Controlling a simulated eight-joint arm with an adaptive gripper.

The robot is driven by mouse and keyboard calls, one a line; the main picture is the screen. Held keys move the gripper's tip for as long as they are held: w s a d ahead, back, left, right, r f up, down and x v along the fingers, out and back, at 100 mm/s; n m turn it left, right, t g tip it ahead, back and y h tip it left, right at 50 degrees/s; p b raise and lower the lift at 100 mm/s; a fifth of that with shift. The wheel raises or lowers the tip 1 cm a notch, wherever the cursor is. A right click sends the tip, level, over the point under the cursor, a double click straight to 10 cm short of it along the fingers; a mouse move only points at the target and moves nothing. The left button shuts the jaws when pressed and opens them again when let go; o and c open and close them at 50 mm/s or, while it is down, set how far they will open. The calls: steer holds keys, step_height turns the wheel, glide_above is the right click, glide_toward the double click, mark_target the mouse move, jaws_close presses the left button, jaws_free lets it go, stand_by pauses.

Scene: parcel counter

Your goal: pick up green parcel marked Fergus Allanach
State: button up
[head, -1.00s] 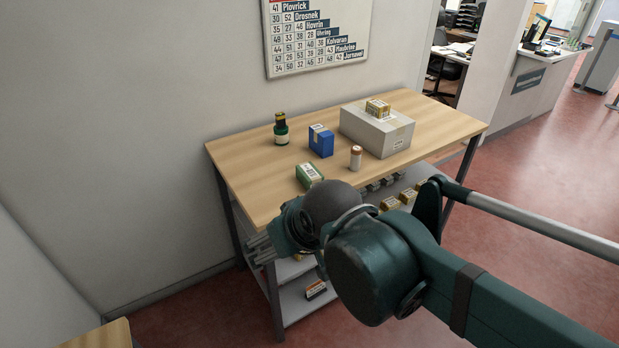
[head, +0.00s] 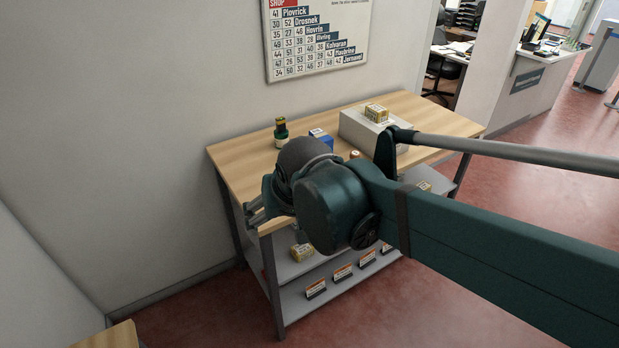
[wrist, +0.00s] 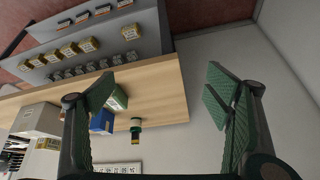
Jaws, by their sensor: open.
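The green parcel (wrist: 119,98) lies on the wooden counter top (wrist: 160,92), near its front edge in the wrist view. One of my fingers partly covers it there, and its label is too small to read. In the head view now, my arm hides it. My gripper (wrist: 160,88) is open and empty, its two fingers spread wide. In the head view my gripper (head: 254,211) is at the counter's left front corner, apart from the parcel.
A blue box (wrist: 102,123) lies close to the green parcel. A large grey carton (head: 362,128) bears a small yellow box (head: 376,113). Shelves (head: 335,284) below hold small boxes. A wall (head: 120,130) is behind.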

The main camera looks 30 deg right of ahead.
steer(key=w+d+m+g+h+p, duration=0.1)
steer(key=w+d+m+g+p, duration=0.1)
steer(key=w+d+m+p, duration=0.55)
steer(key=w+d+m+g+h+p, duration=0.25)
steer(key=w+d+m+p, duration=0.2)
steer(key=w, duration=0.55)
steer(key=shift+w+d+f+m+g+p, duration=0.3)
steer(key=shift+w+d+f+m+p, duration=0.4)
steer(key=shift+d, duration=0.3)
steer(key=shift+w+d+f+m+g+p, duration=0.35)
steer(key=shift+w+d+f+m+p, duration=0.35)
steer(key=shift+d, duration=0.35)
steer(key=shift+w+d+f+m+g+p, duration=0.3)
steer(key=shift+w+d+f+m+p, duration=0.25)
steer(key=shift+w+d+p, duration=0.35)
steer(key=shift+s+d, duration=0.1)
steer(key=shift+s, duration=0.05)
steer(key=shift+x, duration=1.3)
steer(key=shift+b+x, duration=0.35)
steer(key=shift+x, duration=2.25)
